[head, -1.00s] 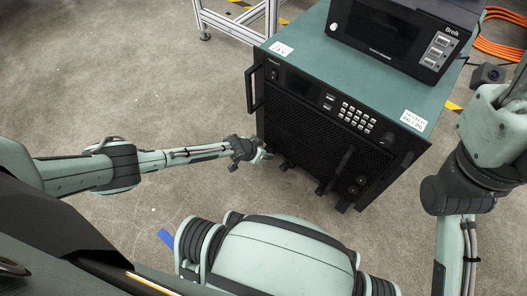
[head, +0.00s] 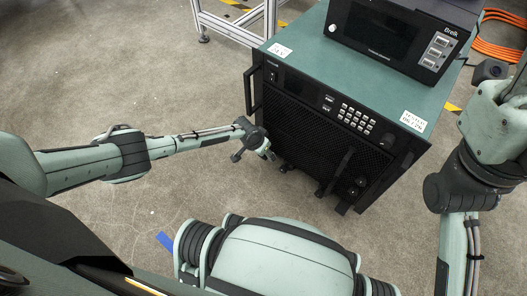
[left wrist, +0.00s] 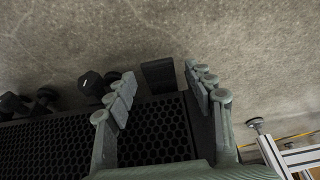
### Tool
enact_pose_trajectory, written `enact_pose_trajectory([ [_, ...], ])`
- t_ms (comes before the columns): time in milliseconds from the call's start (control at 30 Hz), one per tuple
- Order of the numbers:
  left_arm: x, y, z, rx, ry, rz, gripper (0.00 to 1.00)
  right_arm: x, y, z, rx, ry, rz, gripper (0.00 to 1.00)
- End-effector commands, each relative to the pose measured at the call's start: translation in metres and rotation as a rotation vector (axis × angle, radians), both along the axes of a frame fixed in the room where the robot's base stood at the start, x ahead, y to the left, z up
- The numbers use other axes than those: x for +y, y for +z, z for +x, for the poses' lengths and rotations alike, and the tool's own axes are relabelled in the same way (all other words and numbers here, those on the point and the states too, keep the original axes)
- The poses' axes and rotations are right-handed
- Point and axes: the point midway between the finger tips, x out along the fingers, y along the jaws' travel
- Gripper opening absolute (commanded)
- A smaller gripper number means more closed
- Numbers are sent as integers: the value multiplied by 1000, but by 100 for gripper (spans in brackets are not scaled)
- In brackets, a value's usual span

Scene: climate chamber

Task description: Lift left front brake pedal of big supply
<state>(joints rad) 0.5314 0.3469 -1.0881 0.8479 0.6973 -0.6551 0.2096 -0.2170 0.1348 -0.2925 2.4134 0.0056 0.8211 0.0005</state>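The big supply (head: 300,120) is a dark cabinet with a green top, a mesh front and dark feet along its lower front edge. My left gripper (head: 256,153) is low at its left front corner. In the left wrist view, its two fingers (left wrist: 165,92) are open and apart. A dark block (left wrist: 158,75), which looks like the left front brake pedal, shows in the gap between them. It touches neither finger visibly. In the head view the left gripper hides this corner. My right arm shows at the right, but its gripper is out of view.
A smaller device marked Brelk (head: 395,35) stands on the supply. A handle (head: 252,90) sticks out at the supply's left edge. Dark feet (left wrist: 90,84) stand beside the block. A metal frame (head: 235,22) stands behind. The floor left of the supply is clear.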

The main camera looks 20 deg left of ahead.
Motion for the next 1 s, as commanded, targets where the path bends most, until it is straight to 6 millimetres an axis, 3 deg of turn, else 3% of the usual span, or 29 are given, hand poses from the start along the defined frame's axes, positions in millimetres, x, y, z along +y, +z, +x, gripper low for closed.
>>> enact_pose_trajectory([
  [333, 2, 11, -4, 0, 0, -2, 53, 1, -1, 0, 2, 1, -3, 40],
  [800, 12, 90, -30, -1, 0, 0, 53, 0, -1, 0, 2, 1, -1, 40],
  [1000, 13, 110, -36, 0, 0, 0, 53, 0, -1, 0, 1, 1, -1, 40],
])
